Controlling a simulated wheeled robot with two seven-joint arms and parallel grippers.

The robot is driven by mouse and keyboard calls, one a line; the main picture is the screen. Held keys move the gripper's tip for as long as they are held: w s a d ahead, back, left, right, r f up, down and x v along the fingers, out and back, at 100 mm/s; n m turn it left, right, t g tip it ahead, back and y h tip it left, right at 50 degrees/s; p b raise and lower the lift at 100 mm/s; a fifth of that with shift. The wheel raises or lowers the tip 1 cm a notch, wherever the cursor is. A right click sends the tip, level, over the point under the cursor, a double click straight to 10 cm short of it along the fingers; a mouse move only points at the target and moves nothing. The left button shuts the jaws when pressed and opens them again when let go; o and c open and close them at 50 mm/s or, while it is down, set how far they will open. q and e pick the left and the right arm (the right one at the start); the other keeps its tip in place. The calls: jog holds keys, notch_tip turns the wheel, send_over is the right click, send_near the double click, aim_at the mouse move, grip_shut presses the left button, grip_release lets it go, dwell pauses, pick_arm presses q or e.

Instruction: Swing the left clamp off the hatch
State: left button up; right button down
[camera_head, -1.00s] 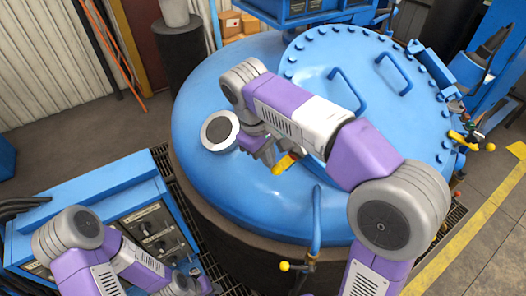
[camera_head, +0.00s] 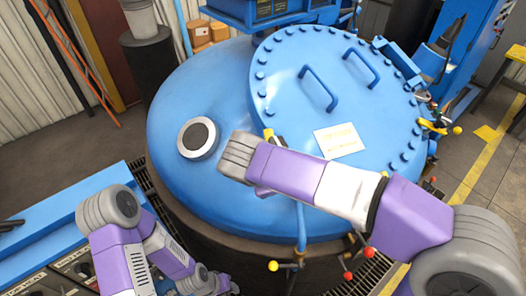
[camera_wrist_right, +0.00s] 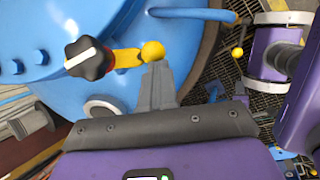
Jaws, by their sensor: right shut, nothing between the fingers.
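The round blue hatch (camera_head: 300,90) has a bolted rim and two bar handles. A small yellow piece of the left clamp (camera_head: 268,134) shows at the hatch's near left edge, the rest hidden by my right arm. In the right wrist view the left clamp (camera_wrist_right: 126,58) is a yellow lever with a black knob and a yellow ball end. My right gripper (camera_wrist_right: 157,78) is shut and empty, its fingertips at the ball's lower edge; I cannot tell if they touch. It is hidden in the head view. My left gripper (camera_head: 225,284) is low at the bottom, its fingers unclear.
A second yellow clamp (camera_head: 432,127) sits at the hatch's right edge. A round grey port (camera_head: 198,138) stands on the blue furnace lid (camera_head: 185,105). A blue pipe (camera_head: 300,228) runs down the front. A blue control cabinet (camera_head: 75,215) stands at lower left.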

pick_arm(q)
jog(key=shift+b+x, duration=0.7)
jog(key=shift+x, duration=0.2)
pick_arm(e)
jog(key=shift+w+d+f+n+t+y, duration=0.1)
jog(key=shift+d+f+n+t+y, duration=0.2)
jog(key=shift+d+n, duration=0.5)
jog(key=shift+w+d+f+n+t+h, duration=0.1)
jog(key=shift+d+n+t, duration=0.35)
jog(key=shift+d+n, duration=0.4)
jog(key=shift+w+d+f+n+t+y, duration=0.1)
jog(key=shift+d+f+n+t+y, duration=0.2)
jog(key=shift+d+n, duration=0.5)
pick_arm(q)
jog(key=shift+a, duration=0.15)
pick_arm(e)
jog(key=shift+d+r, duration=0.1)
jog(key=shift+d, duration=0.05)
pick_arm(q)
jog(key=shift+s+r, duration=0.2)
jog(key=shift+s, duration=0.25)
pick_arm(e)
jog(key=s+a+r, duration=0.4)
jog(key=s+r, duration=0.4)
jog(key=s, duration=0.1)
jog(key=shift+s, duration=0.25)
